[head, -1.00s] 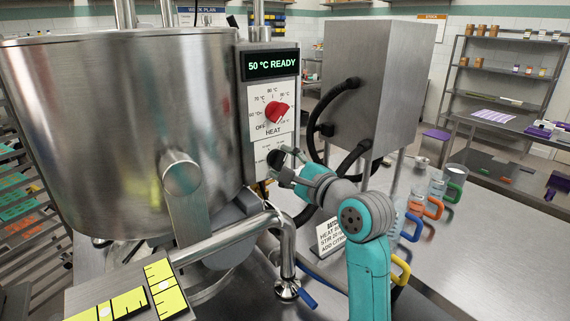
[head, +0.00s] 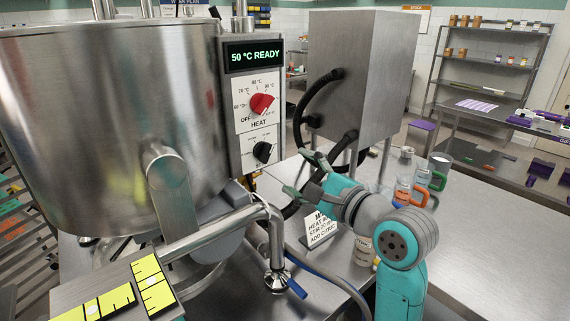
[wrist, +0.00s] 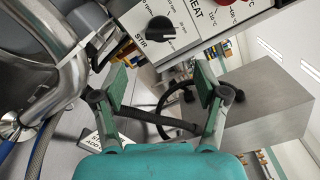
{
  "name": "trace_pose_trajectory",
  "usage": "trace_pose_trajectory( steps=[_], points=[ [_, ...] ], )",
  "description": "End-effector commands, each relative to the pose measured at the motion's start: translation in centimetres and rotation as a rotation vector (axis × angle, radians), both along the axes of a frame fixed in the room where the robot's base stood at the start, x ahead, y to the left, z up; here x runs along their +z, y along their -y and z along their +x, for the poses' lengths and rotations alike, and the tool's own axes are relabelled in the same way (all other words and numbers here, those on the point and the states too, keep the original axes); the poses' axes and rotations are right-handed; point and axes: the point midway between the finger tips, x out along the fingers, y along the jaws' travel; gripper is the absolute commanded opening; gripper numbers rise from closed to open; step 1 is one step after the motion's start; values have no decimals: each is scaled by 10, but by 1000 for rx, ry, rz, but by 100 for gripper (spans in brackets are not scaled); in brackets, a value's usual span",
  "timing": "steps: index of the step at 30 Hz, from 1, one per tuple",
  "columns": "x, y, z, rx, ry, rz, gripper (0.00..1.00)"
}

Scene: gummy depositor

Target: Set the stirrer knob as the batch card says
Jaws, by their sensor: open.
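The black stirrer knob (head: 262,152) sits on the lower white dial of the control panel, below the red heat knob (head: 262,104). In the wrist view the stirrer knob (wrist: 160,29) shows above the fingers, labelled STIR, its pale mark toward the right of the picture. Its small scale is hard to read. My gripper (head: 300,174) is open and empty, to the right of and below the knob, apart from it. In the wrist view my gripper (wrist: 159,84) has both fingers spread. The batch card (head: 321,230) stands behind my arm; its lines on heat, stir and citric are partly hidden.
The steel kettle (head: 100,120) fills the left, with an outlet pipe (head: 225,222) below the panel. A steel cabinet (head: 362,75) with black hoses stands behind my gripper. The right-hand counter (head: 490,240) is mostly clear.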

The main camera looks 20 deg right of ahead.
Motion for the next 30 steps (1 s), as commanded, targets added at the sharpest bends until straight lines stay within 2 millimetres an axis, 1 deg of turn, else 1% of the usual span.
trace_pose_trajectory(
  steps=[1,3,7,23,26,29,30],
  points=[
    [0,4,-7,-4,0,0,73],
    [0,5,-14,-2,1,0,73],
    [0,7,-21,-1,0,0,73],
    [0,7,-22,0,0,0,73],
    [-6,7,-22,-4,1,-6,73],
    [-23,6,-24,-17,3,-30,73],
    [-33,6,-25,-26,4,-47,73]
  ],
)
